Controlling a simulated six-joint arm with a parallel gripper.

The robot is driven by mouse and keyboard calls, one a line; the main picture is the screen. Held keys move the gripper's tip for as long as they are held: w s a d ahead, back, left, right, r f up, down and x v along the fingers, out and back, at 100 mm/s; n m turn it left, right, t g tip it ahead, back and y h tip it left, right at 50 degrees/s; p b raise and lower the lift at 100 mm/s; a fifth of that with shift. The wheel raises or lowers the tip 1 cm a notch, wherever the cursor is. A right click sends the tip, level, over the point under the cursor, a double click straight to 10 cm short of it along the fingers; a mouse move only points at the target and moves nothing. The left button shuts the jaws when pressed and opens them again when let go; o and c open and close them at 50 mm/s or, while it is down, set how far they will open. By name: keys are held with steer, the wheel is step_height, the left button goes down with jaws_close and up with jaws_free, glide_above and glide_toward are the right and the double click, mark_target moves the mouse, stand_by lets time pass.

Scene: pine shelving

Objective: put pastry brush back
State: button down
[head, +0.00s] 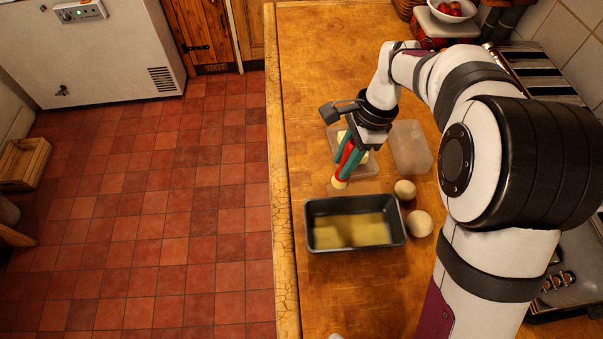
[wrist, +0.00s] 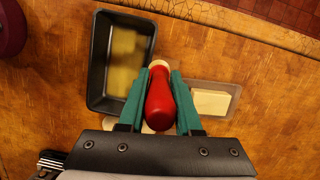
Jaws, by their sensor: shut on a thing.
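The pastry brush has a red handle (wrist: 160,105) and a cream-coloured tip (head: 339,184). My gripper (head: 349,163) points down with its two green fingers shut on the red handle, one on each side. The brush hangs slightly tilted, tip down, just behind the dark loaf pan (head: 308,225) in the head view. The pan has a yellowish coating or reflection on its bottom. In the wrist view the pan (wrist: 97,60) lies left of the brush. I cannot tell whether the tip touches the counter.
A shallow clear tray (head: 368,171) with a butter block (wrist: 211,103) lies beside the gripper. An empty-looking clear container (head: 410,147) stands to its right. The counter's left edge borders the tiled floor.

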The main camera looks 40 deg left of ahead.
mark_target(352, 144)
steer(key=w+m, duration=0.1)
steer(key=m, duration=0.1)
steer(key=w+r+m+t, duration=0.1)
steer(key=m, duration=0.2)
steer(key=w+m+t, duration=0.1)
steer(key=m, duration=0.2)
steer(key=shift+w+a+r, duration=0.15)
steer(key=shift+w+a, duration=0.05)
steer(key=shift+a, duration=0.2)
steer(key=s+a+f, duration=0.1)
steer(key=a+f, duration=0.2)
steer(key=s+a+f+m, duration=0.1)
steer(key=a+f, duration=0.2)
steer(key=a, duration=0.1)
steer(key=s+a+f+m, duration=0.1)
steer(key=a+f, duration=0.2)
steer(key=a, duration=0.1)
steer(key=shift+s+f, duration=0.1)
steer(key=shift+f, duration=0.75)
steer(key=c, duration=0.6)
jaws_free()
steer(key=shift+f, duration=0.1)
